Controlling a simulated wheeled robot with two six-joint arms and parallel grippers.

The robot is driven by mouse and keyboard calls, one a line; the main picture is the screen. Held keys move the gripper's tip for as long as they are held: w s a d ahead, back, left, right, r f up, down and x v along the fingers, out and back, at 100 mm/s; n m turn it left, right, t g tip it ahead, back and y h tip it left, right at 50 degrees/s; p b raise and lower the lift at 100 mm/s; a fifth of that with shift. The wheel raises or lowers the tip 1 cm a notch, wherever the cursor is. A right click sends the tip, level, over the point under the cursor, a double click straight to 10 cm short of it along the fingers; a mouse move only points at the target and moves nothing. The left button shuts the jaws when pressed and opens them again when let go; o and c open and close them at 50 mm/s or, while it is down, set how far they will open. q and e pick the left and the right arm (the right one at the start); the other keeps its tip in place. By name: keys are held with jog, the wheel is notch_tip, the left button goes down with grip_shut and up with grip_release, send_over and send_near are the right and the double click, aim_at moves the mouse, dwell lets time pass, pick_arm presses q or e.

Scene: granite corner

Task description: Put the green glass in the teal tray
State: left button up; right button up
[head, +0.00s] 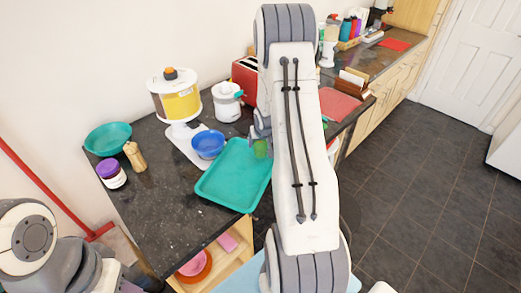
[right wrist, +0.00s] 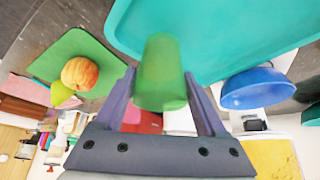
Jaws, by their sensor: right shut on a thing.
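The green glass (right wrist: 160,75) is between the fingers of my right gripper (right wrist: 163,95) in the right wrist view. The gripper is shut on it. In the head view the green glass (head: 261,148) shows in part beside my right arm, over the far right corner of the teal tray (head: 230,185). The tray lies flat on the dark counter and looks empty where it shows. In the right wrist view the teal tray (right wrist: 220,35) fills the top. I cannot tell whether the glass touches the tray. My left gripper is not seen; part of my left arm shows at the lower left.
A blue bowl (head: 208,144) stands close to the tray, near a yellow and white mixer (head: 176,95). A white jar (head: 227,101), teal bowl (head: 108,138), pepper mill (head: 134,156) and purple-lidded jar (head: 112,174) stand further around. A green board (right wrist: 75,60) holds an apple (right wrist: 82,73).

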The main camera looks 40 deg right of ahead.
jog(key=shift+f, duration=1.2)
jog(key=shift+f, duration=0.1)
